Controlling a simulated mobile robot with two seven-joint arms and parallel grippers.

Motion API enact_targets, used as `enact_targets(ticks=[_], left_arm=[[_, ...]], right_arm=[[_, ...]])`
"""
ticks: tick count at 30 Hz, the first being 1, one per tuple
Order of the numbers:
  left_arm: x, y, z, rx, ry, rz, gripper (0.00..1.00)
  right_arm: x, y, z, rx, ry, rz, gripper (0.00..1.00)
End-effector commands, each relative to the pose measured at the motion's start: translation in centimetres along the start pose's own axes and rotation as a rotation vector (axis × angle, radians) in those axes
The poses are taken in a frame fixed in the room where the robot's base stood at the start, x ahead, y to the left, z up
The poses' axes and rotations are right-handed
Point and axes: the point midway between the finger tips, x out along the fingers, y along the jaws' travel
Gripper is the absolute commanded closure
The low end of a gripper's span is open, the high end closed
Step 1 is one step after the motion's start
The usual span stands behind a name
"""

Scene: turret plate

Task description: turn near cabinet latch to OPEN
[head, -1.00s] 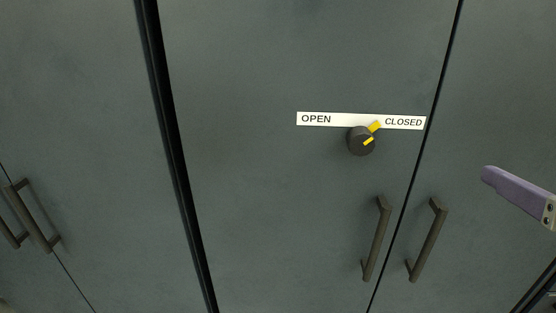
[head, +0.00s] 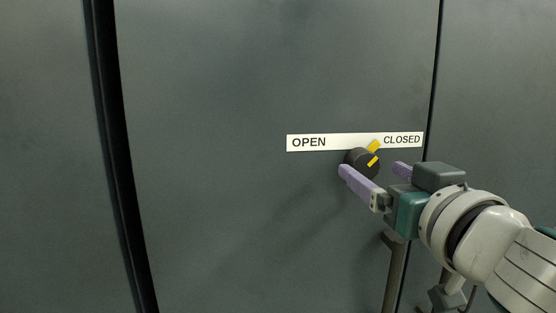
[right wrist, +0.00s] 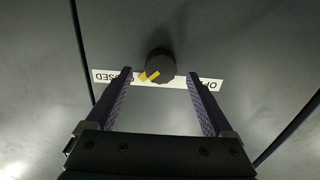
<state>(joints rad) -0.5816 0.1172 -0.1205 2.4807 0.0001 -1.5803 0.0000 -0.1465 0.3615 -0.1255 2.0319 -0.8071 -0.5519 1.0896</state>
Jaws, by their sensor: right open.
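The latch is a round dark knob (head: 362,161) with a yellow pointer mark, on the grey cabinet door. In the right wrist view the knob (right wrist: 160,65) is ahead, between and just beyond the fingertips. I cannot tell whether a finger touches it. My left gripper is not in view.
A vertical bar handle (head: 394,275) hangs on the door below the knob, partly behind my right arm. A dark gap (head: 116,150) runs down the left of the door and a thin seam (head: 434,80) down its right. The door left of the knob is clear.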

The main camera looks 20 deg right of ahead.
Motion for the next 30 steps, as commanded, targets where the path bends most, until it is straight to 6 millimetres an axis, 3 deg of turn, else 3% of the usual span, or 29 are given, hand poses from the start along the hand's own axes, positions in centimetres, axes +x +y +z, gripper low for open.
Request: enact_targets(ticks=[6,16,30], left_arm=[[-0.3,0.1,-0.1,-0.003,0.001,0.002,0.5],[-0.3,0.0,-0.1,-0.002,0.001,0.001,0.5],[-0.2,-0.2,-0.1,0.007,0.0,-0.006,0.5]], right_arm=[[2.1,0.0,0.0,-0.001,0.0,0.0,0.14],[2.4,0.0,0.1,0.001,-0.001,0.0,0.15],[2.4,0.0,0.1,0.0,-0.001,0.0,0.68]])
